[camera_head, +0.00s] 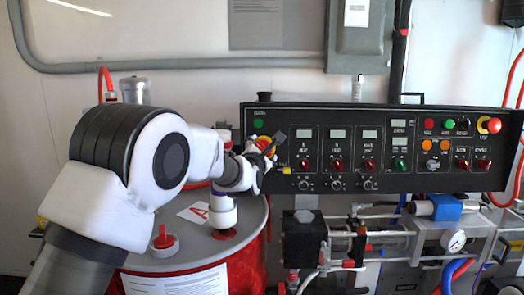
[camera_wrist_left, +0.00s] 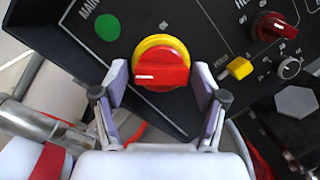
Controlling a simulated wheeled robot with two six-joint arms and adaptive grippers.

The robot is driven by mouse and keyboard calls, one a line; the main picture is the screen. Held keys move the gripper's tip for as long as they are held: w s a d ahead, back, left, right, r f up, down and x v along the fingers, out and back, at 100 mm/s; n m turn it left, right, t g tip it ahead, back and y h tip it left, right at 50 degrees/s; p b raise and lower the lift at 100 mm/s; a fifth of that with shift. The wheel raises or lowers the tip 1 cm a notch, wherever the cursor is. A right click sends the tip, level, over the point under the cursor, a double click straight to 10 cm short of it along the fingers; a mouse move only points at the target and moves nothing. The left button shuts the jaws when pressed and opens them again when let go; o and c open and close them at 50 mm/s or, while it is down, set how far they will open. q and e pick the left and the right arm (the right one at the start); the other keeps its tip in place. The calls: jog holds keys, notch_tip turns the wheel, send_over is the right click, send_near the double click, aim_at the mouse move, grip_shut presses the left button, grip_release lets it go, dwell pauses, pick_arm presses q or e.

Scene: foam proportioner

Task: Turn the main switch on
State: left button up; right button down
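The main switch is a red knob on a yellow ring (camera_wrist_left: 162,63) on the black control panel. Its white mark points left in the left wrist view, and a small label sits above it. In the head view the switch (camera_head: 264,142) is partly hidden behind my gripper. My left gripper (camera_wrist_left: 160,90) is open. One finger is on each side of the knob's lower part, with a visible gap on both sides. In the head view my left gripper (camera_head: 268,149) is at the panel's left end. My right gripper is not in view.
A green lamp (camera_wrist_left: 107,27) is up and left of the switch. Below the panel (camera_head: 440,180) are a red drum (camera_head: 253,240), pipes and a gauge (camera_head: 456,241).

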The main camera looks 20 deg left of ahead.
pick_arm(q)
jog(key=shift+f, duration=0.1)
jog(key=c, duration=0.6)
